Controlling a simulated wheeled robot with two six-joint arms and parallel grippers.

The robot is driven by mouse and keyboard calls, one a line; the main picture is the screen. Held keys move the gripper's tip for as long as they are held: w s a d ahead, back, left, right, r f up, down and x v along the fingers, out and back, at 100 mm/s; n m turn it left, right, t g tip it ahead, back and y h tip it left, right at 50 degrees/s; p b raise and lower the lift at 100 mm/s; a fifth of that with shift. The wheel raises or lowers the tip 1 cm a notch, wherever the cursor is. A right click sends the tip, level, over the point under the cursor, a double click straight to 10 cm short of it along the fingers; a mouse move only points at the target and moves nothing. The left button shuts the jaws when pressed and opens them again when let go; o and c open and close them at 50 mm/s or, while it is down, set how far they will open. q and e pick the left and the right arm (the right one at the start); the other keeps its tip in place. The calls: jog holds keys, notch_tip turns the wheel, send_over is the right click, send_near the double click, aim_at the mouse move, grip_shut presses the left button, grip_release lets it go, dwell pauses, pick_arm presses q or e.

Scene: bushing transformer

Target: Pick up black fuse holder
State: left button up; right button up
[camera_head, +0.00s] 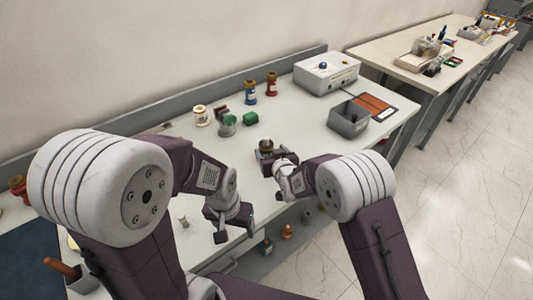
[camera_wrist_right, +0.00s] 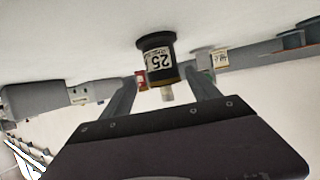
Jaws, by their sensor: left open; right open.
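The black fuse holder (camera_wrist_right: 155,45), a short cylinder with a white label reading 25, shows in the right wrist view, which looks upside down. A pale pin sticks out from its end. My right gripper (camera_wrist_right: 163,84) is open, with one finger on each side of it; I cannot tell whether they touch it. In the head view, a dark round-topped piece that appears to be the holder (camera_head: 266,145) is at my right gripper (camera_head: 267,158), partly hidden by it. My left gripper (camera_head: 232,224) is open and empty over the table's front edge.
Behind stand cream (camera_head: 201,116), blue (camera_head: 250,91) and red (camera_head: 271,85) pieces, with green pieces (camera_head: 250,119) nearer. A grey bin (camera_head: 349,120) and a white device box (camera_head: 326,72) stand to the right. Small items lie below the front edge. The table between is clear.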

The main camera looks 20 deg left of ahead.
pick_arm(q)
jog(key=shift+s+f+b, duration=0.1)
jog(key=shift+f+b, duration=0.3)
pick_arm(e)
jog(key=x, duration=0.4)
jog(key=shift+s+a, duration=0.15)
jog(key=shift+a, duration=0.1)
jog(key=shift+w+a+f, duration=0.1)
jog(key=shift+w, duration=0.15)
jog(key=c, duration=0.4)
grip_shut()
pick_arm(q)
jog(key=shift+r, duration=0.15)
pick_arm(e)
notch_tip(320, 180, up, 10)
jog(key=shift+f, duration=0.2)
pick_arm(q)
notch_tip(320, 180, up, 3)
jog(key=p, duration=0.3)
pick_arm(e)
notch_tip(320, 180, up, 9)
send_over(268, 151)
jog(key=w+a, duration=0.1)
jog(key=w, duration=0.1)
jog(key=shift+w+a+f, duration=0.1)
jog(key=shift+a+f, duration=0.05)
jog(key=shift+f, duration=0.05)
